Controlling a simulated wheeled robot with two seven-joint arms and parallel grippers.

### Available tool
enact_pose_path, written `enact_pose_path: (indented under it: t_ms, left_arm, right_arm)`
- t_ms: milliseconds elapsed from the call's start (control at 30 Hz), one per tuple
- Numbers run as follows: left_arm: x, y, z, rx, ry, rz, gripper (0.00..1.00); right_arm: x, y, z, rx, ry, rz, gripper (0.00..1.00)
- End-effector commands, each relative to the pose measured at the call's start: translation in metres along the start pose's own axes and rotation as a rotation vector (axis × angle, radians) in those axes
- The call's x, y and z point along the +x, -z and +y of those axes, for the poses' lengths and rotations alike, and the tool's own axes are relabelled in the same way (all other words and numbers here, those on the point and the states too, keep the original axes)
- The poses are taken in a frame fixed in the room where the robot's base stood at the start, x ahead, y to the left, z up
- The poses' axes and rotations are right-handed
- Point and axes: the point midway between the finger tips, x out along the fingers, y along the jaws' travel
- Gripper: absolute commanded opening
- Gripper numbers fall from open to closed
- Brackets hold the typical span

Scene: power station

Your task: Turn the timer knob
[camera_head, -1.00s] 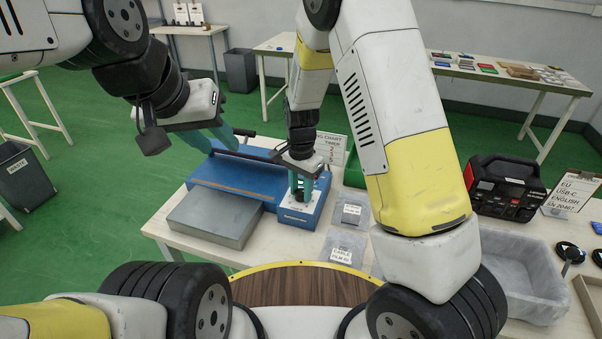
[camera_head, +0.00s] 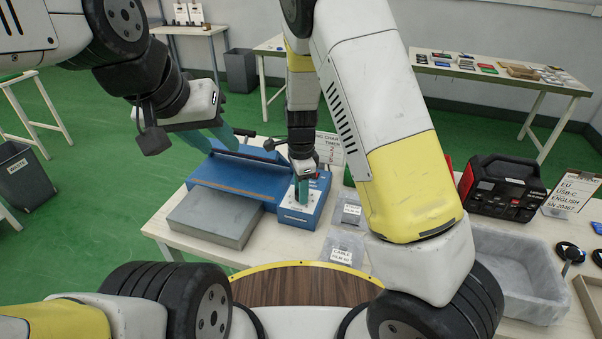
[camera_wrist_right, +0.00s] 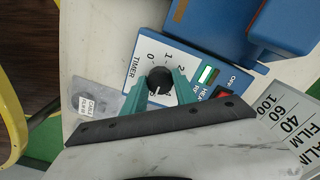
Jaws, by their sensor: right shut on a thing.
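The blue sealer machine (camera_head: 240,178) stands on the table, with its timer panel at the right end. In the right wrist view, the black timer knob (camera_wrist_right: 159,81) sits on the blue panel beside the numbers 0, 1, 2 and the word TIMER. My right gripper (camera_head: 301,194) reaches down onto that panel. Its teal fingers (camera_wrist_right: 158,86) are on both sides of the knob, shut on it. In the head view, the fingers hide the knob. My left gripper (camera_head: 222,145) hangs empty above the left part of the machine, its teal fingers apart.
A red and black power unit (camera_head: 502,187) and a grey tray (camera_head: 515,268) stand at the right. A grey plate (camera_head: 215,217) lies before the machine. Labelled bags (camera_head: 343,250) lie to its right. A chart card (camera_head: 329,150) stands behind. A red switch (camera_wrist_right: 223,95) is near the knob.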

Motion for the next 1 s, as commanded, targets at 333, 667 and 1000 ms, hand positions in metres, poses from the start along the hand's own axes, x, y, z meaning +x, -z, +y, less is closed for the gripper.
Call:
enact_pose_path:
  t_ms: [333,667,1000]
  left_arm:
    - [0.0,0.0,0.0,0.0,0.0,0.0,0.36]
    - [0.0,0.0,0.0,0.0,0.0,0.0,0.36]
    - [0.0,0.0,0.0,0.0,0.0,0.0,0.36]
  right_arm:
    - [-0.001,0.0,-0.002,0.012,0.005,0.0,0.0]
    - [-0.001,0.0,-0.001,0.011,0.003,0.0,0.56]
    - [-0.011,-0.001,-0.001,0.009,0.003,0.0,0.56]
